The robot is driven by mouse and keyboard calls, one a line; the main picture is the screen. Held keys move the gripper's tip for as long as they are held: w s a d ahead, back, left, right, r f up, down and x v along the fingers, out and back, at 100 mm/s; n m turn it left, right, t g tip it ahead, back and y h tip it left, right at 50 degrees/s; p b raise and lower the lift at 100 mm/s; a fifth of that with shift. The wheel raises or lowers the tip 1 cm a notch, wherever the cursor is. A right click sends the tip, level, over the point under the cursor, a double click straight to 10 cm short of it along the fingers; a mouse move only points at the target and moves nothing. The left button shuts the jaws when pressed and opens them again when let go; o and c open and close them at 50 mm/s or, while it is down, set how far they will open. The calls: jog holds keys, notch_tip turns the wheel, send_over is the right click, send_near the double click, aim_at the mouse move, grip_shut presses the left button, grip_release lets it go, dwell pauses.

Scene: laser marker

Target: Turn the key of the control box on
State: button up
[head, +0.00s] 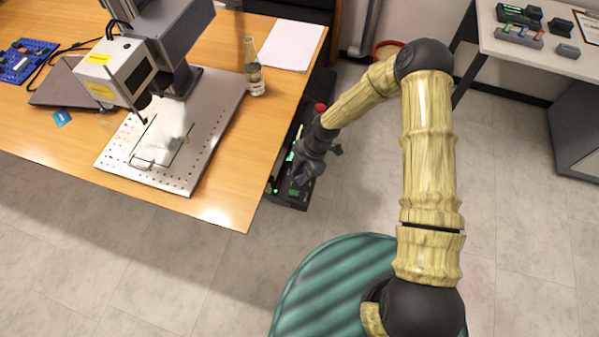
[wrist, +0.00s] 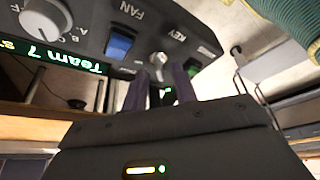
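The control box (head: 294,196) is a black unit beside the wooden table's right edge in the head view, partly hidden by my arm. In the wrist view its panel (wrist: 209,22) shows close up and turned, with the printed words KEY and FAN. The metal key (wrist: 157,60) sticks out of the panel by the KEY label. My gripper (wrist: 159,78) is at the key, its two dark fingers apart on either side of it. I cannot tell whether either finger touches the key. My gripper (head: 304,176) also shows small over the box in the head view.
A blue switch (wrist: 121,42), a white knob (wrist: 44,18) and a lit green display (wrist: 60,55) sit near the key. A red button (head: 320,107) tops the box's far end. The table (head: 226,200) with the laser marker (head: 118,70) stands close on the left.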

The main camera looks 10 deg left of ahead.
grip_shut()
jog(key=shift+m, duration=0.5)
jog(key=m+t+b, duration=0.1)
jog(key=m, duration=0.1)
jog(key=shift+m+y, duration=0.3)
jog(key=shift+y, duration=0.1)
jog(key=m+t+b, duration=0.1)
jog(key=m, duration=0.2)
jog(key=shift+s+m, duration=0.1)
jog(key=shift+m, duration=0.2)
jog(key=m+t+b, duration=0.1)
jog(key=m, duration=0.1)
jog(key=m+t+b, duration=0.1)
jog(key=m, duration=0.2)
jog(key=shift+t, duration=0.3)
jog(key=m+t+b, duration=0.1)
jog(key=m, duration=0.2)
jog(key=m+h, duration=0.1)
jog(key=m, duration=0.2)
jog(key=shift+r+t+b, duration=0.1)
jog(key=shift+t+b, duration=0.25)
jog(key=shift+t, duration=0.05)
